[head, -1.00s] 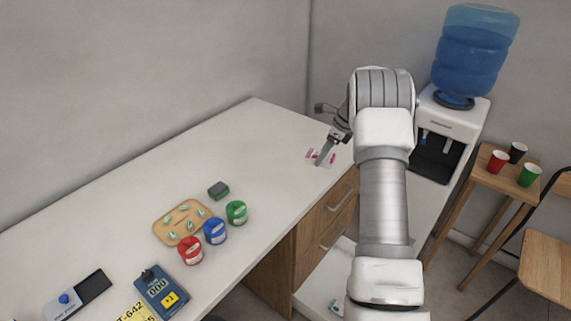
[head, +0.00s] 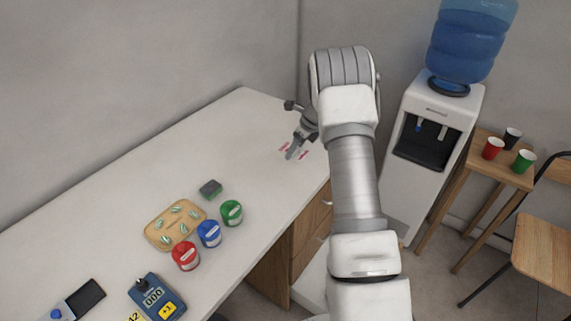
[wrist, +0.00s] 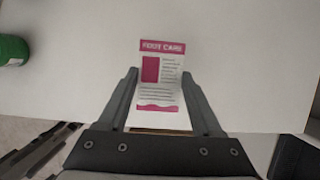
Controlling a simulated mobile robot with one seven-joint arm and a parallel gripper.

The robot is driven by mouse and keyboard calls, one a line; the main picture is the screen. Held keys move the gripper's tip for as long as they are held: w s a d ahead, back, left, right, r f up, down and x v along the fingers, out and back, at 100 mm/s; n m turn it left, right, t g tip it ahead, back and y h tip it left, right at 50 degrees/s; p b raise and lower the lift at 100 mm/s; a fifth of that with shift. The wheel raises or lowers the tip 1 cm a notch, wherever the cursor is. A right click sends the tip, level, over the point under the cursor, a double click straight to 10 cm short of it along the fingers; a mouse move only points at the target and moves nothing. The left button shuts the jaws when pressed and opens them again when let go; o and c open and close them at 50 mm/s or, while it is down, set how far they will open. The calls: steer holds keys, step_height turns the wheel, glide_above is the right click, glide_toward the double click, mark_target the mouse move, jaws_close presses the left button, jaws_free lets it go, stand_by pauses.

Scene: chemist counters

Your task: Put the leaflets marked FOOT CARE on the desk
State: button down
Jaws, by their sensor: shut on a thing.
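The leaflets (wrist: 162,80) are white with a pink band reading FOOT CARE, a pink block and small text lines. In the wrist view they lie between the two fingers of my gripper (wrist: 164,98), which is shut on them. In the head view the leaflets (head: 303,154) show as small pink and white patches beside my gripper (head: 291,154), over the far right part of the white desk (head: 190,140). I cannot tell whether they touch the desk top. My arm hides part of the desk's right edge.
Red (head: 186,256), blue (head: 209,233) and green (head: 231,213) tubs stand mid-desk near a wooden tray (head: 160,244) and a dark green-based block (head: 210,188). A blue counter device (head: 157,297) is nearer. A water cooler (head: 432,130) stands right of the desk. The far desk top is clear.

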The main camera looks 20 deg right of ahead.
mark_target(282, 171)
steer(key=a+f, duration=0.2)
steer(key=a, duration=0.1)
steer(key=shift+a, duration=0.15)
steer(key=shift+f, duration=2)
steer(key=shift+f, duration=0.1)
steer(key=shift+c, duration=0.3)
jaws_free()
